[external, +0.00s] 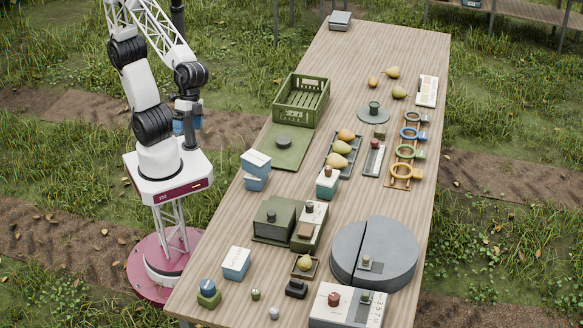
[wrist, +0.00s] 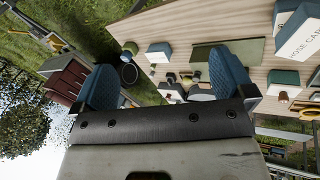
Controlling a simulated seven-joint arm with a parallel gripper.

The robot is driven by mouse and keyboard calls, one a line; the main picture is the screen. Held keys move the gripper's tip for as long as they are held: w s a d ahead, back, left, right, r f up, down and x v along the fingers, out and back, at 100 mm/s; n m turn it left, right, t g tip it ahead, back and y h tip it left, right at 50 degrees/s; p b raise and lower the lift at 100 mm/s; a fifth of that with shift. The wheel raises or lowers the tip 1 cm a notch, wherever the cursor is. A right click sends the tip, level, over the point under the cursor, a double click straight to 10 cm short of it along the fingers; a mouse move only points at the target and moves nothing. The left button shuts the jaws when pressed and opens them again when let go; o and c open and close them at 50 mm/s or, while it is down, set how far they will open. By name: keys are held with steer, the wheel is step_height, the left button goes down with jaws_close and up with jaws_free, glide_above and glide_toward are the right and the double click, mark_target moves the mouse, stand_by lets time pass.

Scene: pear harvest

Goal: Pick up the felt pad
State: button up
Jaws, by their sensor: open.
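I cannot tell for sure which item is the felt pad. Another is a dark round disc (external: 284,141) on the flat green board (external: 292,158) in front of the crate. My gripper (external: 188,122), with blue fingers, hangs beside my base, off the table's left edge and well apart from both. In the wrist view my gripper (wrist: 168,88) is open with nothing held between its fingers; the table shows tilted and distant behind them.
The wooden table (external: 345,60) is crowded. A green crate (external: 302,98), blue-and-white boxes (external: 256,163), a tray of pears (external: 344,148), coloured rings on a rack (external: 405,170) and a large grey split disc (external: 375,250) stand on it. The far end is mostly bare.

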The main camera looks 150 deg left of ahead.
steer(key=w+a+f+n+t+h, duration=0.15)
steer(key=w+a+n+t, duration=0.35)
steer(key=w+a+n, duration=0.9)
steer(key=w+a+f+n+t+y, duration=0.2)
steer(key=a+f+n, duration=0.1)
steer(key=a, duration=1.1)
steer(key=w+a+f+n+t+y, duration=0.1)
steer(key=w+a+f+n+y, duration=0.2)
steer(key=a, duration=1.1)
steer(key=s+a+f+n+t+y, duration=0.15)
steer(key=s+a+f+n, duration=0.3)
steer(key=a, duration=0.65)
steer(key=s+a+f+n+y, duration=0.2)
steer(key=s+a+f+n, duration=0.25)
steer(key=a, duration=0.55)
steer(key=n+g+y, duration=0.4)
steer(key=n+y, duration=0.2)
steer(key=n, duration=0.5)
glide_toward(381, 128)
steer(key=shift+x, duration=1.05)
steer(key=shift+a+f, duration=0.1)
steer(key=shift+f, duration=0.05)
steer(key=shift+x, duration=1.2)
steer(key=shift+w, duration=0.15)
